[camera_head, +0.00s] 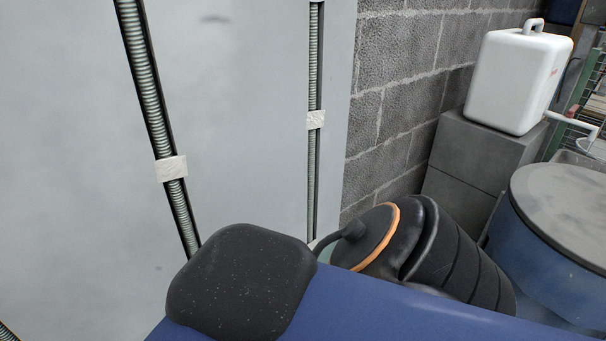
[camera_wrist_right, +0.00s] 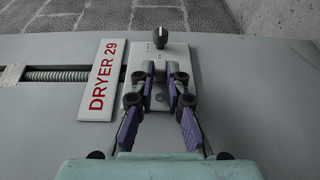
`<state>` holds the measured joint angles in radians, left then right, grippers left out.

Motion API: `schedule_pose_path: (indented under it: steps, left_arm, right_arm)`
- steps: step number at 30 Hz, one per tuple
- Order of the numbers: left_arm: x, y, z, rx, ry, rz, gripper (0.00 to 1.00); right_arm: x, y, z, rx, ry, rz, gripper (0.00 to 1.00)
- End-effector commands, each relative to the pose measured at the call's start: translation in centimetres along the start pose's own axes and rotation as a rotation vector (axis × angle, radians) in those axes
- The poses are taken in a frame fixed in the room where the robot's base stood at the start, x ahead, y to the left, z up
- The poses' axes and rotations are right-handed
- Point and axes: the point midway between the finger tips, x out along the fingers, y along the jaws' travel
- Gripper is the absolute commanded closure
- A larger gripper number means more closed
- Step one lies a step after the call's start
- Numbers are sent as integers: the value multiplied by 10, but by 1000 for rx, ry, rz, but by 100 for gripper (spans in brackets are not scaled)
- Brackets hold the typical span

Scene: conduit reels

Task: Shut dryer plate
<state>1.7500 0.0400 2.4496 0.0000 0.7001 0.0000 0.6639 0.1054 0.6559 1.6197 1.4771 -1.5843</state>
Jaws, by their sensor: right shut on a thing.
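In the right wrist view, a pale metal plate (camera_wrist_right: 187,60) lies on a grey surface beside a white sign (camera_wrist_right: 101,82) reading DRYER 29 in red. A dark knob (camera_wrist_right: 160,37) stands at the plate's far end. My right gripper (camera_wrist_right: 160,69) reaches over the plate, short of the knob, with its fingers close together on it. The exact contact at the fingertips is hard to see. The head view shows neither the plate nor the sign. My left gripper is not in view.
In the head view, a grey panel (camera_head: 255,120) carries two ribbed conduits (camera_head: 143,65) in dark slots. At the right, a white canister (camera_head: 512,85) stands on grey blocks (camera_head: 475,150) by a block wall (camera_head: 405,85), near a blue drum (camera_head: 535,245) with a grey lid.

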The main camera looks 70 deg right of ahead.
Motion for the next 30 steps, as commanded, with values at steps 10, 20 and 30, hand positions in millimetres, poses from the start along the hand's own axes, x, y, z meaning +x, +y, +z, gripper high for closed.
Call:
schedule_pose_path:
  steps: [10, 20, 30]
  left_arm:
    - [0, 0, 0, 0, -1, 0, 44]
    - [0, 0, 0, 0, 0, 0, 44]
    - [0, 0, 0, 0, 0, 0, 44]
  right_arm:
    - [1, 2, 1, -4, 5, 27, 100]
    - [1, 2, 0, -4, 6, 29, 85]
    - [1, 1, 1, -6, 3, 27, 63]
